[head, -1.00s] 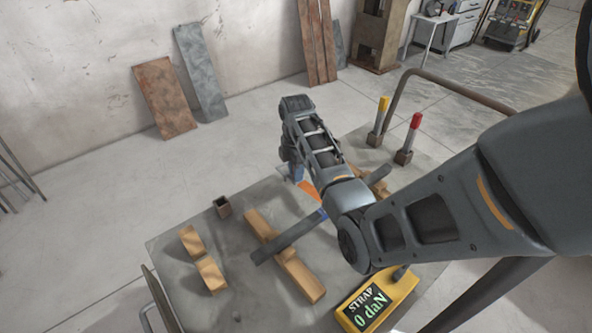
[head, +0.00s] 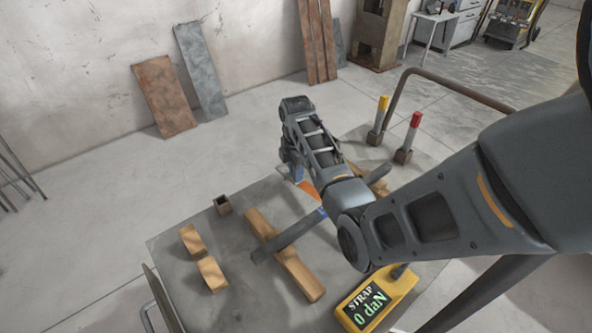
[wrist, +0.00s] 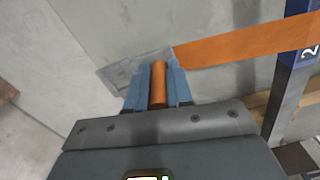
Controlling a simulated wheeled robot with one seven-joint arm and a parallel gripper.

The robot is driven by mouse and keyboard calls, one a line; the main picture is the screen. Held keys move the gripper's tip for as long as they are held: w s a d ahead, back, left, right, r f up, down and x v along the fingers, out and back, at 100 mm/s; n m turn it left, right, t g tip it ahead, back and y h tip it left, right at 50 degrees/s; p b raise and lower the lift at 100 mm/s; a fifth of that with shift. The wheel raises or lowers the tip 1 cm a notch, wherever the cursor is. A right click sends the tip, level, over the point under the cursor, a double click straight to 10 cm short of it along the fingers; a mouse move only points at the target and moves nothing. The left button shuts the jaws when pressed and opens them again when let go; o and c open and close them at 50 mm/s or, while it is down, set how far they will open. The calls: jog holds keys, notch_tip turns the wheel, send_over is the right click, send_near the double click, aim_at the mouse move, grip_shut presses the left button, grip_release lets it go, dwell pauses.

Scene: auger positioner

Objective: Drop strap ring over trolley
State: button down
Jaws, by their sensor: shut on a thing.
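In the wrist view my gripper (wrist: 158,88) has its blue fingers shut on an upright orange piece (wrist: 158,82), which looks like part of the strap. An orange strap band (wrist: 245,44) runs from near the fingers to the right, towards a dark bar with a blue section (wrist: 301,55) marked 2. The strap ring's full shape cannot be made out. I cannot tell for sure which part is the trolley.
A yellow strap display (head: 378,300) reads 0 daN. Yellow-topped (head: 379,118) and red-topped (head: 412,130) posts stand beyond.

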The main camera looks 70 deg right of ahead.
jog(key=shift+f+b, duration=1.2)
jog(key=shift+f, duration=1)
jog(key=c, duration=0.9)
grip_release()
notch_tip(320, 180, up, 8)
jog(key=shift+f, duration=0.1)
